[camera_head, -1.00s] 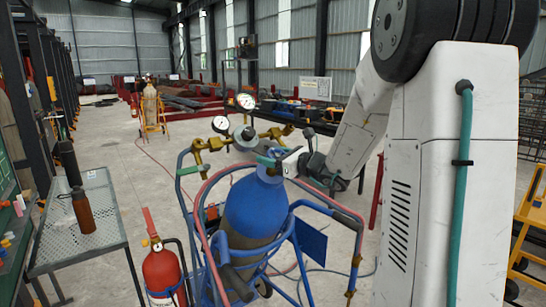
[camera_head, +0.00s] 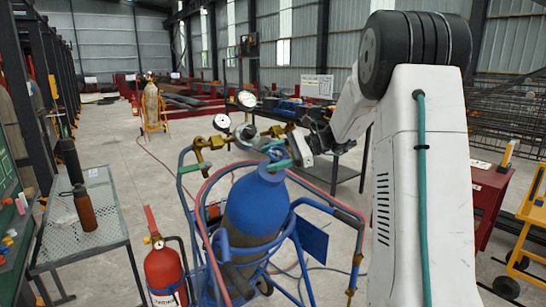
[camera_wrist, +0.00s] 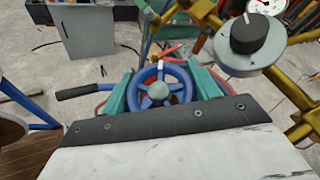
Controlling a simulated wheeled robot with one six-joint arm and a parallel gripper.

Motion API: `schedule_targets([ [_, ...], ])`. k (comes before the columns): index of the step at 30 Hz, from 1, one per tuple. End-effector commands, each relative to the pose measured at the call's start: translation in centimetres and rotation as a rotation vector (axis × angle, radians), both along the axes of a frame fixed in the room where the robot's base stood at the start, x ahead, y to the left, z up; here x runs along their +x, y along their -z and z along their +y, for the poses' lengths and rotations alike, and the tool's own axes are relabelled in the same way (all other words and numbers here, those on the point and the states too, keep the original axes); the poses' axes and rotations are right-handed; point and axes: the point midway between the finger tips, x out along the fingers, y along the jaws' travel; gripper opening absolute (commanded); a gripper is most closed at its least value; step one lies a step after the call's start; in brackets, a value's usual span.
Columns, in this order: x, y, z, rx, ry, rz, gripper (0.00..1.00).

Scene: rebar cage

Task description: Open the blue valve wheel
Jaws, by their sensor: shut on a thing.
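The blue valve wheel (camera_wrist: 145,76) shows in the wrist view with its spokes and pale hub. It sits at the top of the blue gas cylinder (camera_head: 256,205), which stands tilted in a blue cart. My gripper (camera_wrist: 160,86) has its teal fingers on opposite sides of the wheel rim and is shut on it. In the head view my gripper (camera_head: 279,155) reaches in from the right at the cylinder's top. The wheel is mostly hidden there by the fingers.
Brass regulator pipework with two gauges (camera_head: 222,122) stands close beside the wheel. A grey knob (camera_wrist: 248,36) is near my gripper in the wrist view. A red extinguisher (camera_head: 164,270) and a mesh table (camera_head: 105,215) stand at left. Open floor lies behind.

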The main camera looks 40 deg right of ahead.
Motion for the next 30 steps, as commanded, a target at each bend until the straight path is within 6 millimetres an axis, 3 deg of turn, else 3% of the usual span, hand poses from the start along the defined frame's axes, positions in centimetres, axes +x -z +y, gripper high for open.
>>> schedule_targets([
  [30, -1.1, 0.6, -0.1, -0.454, -0.857, -0.015, 0.38],
])
